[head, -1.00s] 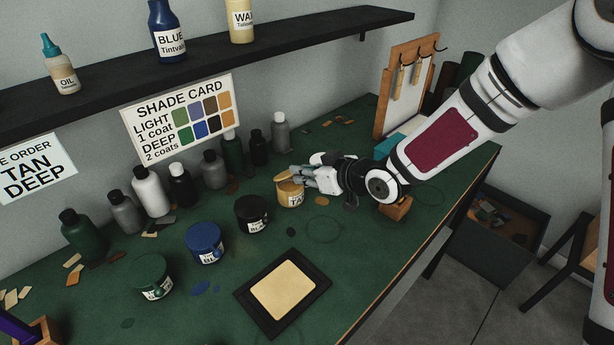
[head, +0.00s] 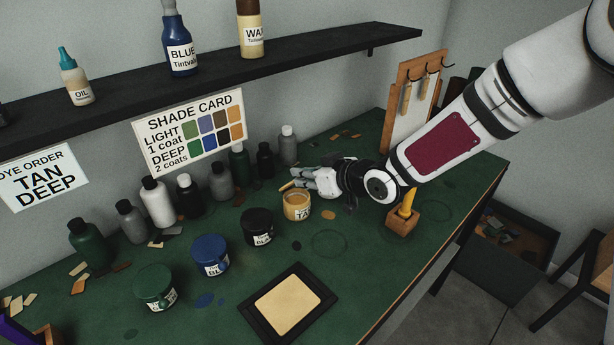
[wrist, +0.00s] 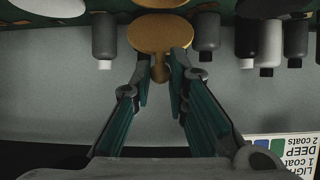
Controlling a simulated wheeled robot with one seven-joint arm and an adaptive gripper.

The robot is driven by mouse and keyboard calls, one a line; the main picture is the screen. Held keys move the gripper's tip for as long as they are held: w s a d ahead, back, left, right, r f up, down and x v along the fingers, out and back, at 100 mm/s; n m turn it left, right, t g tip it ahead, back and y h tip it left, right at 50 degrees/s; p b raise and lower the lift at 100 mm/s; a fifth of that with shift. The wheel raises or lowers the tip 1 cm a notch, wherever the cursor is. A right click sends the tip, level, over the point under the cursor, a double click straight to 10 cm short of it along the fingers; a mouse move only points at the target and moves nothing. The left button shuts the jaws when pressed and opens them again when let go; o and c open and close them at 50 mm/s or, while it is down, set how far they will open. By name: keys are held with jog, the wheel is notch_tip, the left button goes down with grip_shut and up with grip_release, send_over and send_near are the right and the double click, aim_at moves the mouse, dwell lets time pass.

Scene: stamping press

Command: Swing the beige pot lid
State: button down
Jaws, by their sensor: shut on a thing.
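The beige pot (head: 297,207), labelled TAN, stands on the green bench with its top uncovered. Its round beige lid (head: 286,186) shows as a thin tilted edge at the pot's far left side. In the wrist view the lid is a tan disc (wrist: 160,33) with a small tab. My gripper (head: 305,181) reaches in from the right, just above and behind the pot. In the wrist view its two fingers (wrist: 161,75) are closed on the lid's tab. Whether the lid still touches the pot is hard to tell.
Black (head: 258,227), blue (head: 210,256) and green (head: 155,288) pots stand to the left. Several bottles (head: 157,202) line the wall behind. A wooden block (head: 402,222) with a yellow-handled tool stands under my arm. A framed beige panel (head: 288,304) lies in front.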

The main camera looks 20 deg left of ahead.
jog(key=shift+a+r, duration=0.15)
jog(key=shift+r, duration=0.05)
jog(key=shift+w+a+r+b, duration=0.2)
jog(key=shift+w+a+r, duration=0.15)
jog(key=shift+a, duration=0.2)
jog(key=shift+w+a+r+b, duration=0.15)
jog(key=shift+w+a+r, duration=0.2)
jog(key=shift+a, duration=0.2)
jog(key=shift+a, duration=0.1)
jog(key=shift+w+a+r+b, duration=0.15)
jog(key=shift+w+a+b, duration=0.25)
jog(key=shift+a, duration=0.2)
jog(key=shift+w+a+r+b, duration=0.1)
jog(key=shift+w+a+b, duration=0.2)
jog(key=shift+a, duration=0.3)
jog(key=shift+w+a, duration=0.25)
jog(key=shift+a, duration=0.1)
jog(key=c, duration=1.5)
grip_release()
jog(key=shift+o, duration=0.2)
